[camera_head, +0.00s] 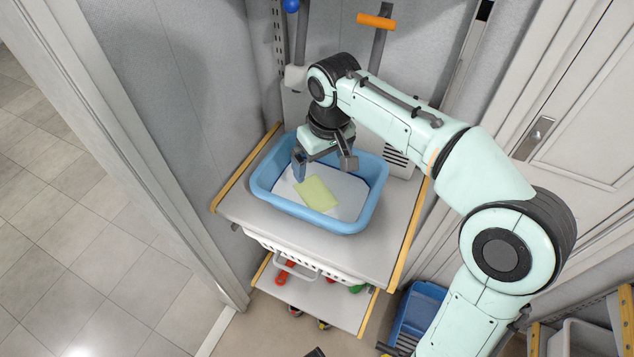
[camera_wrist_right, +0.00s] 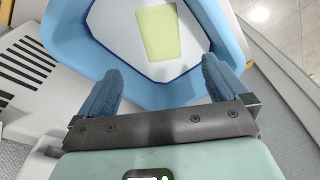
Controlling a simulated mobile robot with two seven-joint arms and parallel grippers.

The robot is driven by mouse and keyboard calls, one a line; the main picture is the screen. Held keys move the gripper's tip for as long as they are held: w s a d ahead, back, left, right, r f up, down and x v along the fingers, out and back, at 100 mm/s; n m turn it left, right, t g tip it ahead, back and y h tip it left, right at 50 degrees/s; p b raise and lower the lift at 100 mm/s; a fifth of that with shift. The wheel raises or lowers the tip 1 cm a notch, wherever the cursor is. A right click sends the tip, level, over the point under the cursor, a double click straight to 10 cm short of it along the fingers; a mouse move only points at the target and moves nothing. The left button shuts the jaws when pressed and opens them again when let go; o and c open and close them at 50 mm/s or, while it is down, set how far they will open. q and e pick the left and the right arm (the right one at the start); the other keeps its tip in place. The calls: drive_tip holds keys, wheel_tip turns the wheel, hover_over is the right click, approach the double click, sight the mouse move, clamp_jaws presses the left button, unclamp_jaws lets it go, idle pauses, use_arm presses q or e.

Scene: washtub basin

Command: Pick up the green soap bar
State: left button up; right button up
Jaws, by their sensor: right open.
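The green soap bar (camera_head: 316,193) is a flat, pale yellow-green rectangle. It lies in the blue washtub basin (camera_head: 352,224), on the white bottom. It also shows in the right wrist view (camera_wrist_right: 158,33), beyond my fingertips and between their lines. My right gripper (camera_head: 323,168) is over the basin, its blue-grey fingers apart with nothing between them. In the right wrist view the open fingers (camera_wrist_right: 162,80) point towards the basin (camera_wrist_right: 235,50) and the soap is clear of them. My left gripper does not show clearly in either view.
The basin stands on a grey shelf (camera_head: 250,224) with wooden edge strips. A white basket (camera_head: 305,262) and a lower shelf with red and green items are beneath. A blue bin (camera_head: 418,308) is at lower right. Walls and a door (camera_head: 575,135) enclose the corner.

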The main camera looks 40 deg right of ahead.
drive_tip(key=b, duration=0.1)
hover_over(316, 193)
drive_tip(key=s, duration=0.1)
wheel_tip(316, 193, down, 8)
drive_tip(key=shift+s+a+r, duration=0.1)
drive_tip(key=shift+r, duration=0.1)
drive_tip(key=shift+w+f+b, duration=0.15)
drive_tip(key=shift+f, duration=0.75)
drive_tip(key=shift+w+f+b, duration=0.2)
drive_tip(key=shift+f, duration=0.7)
drive_tip(key=shift+w+f+b, duration=0.15)
drive_tip(key=shift+f, duration=0.75)
drive_tip(key=c, duration=1.1)
drive_tip(key=shift+c, duration=0.2)
drive_tip(key=shift+r, duration=0.15)
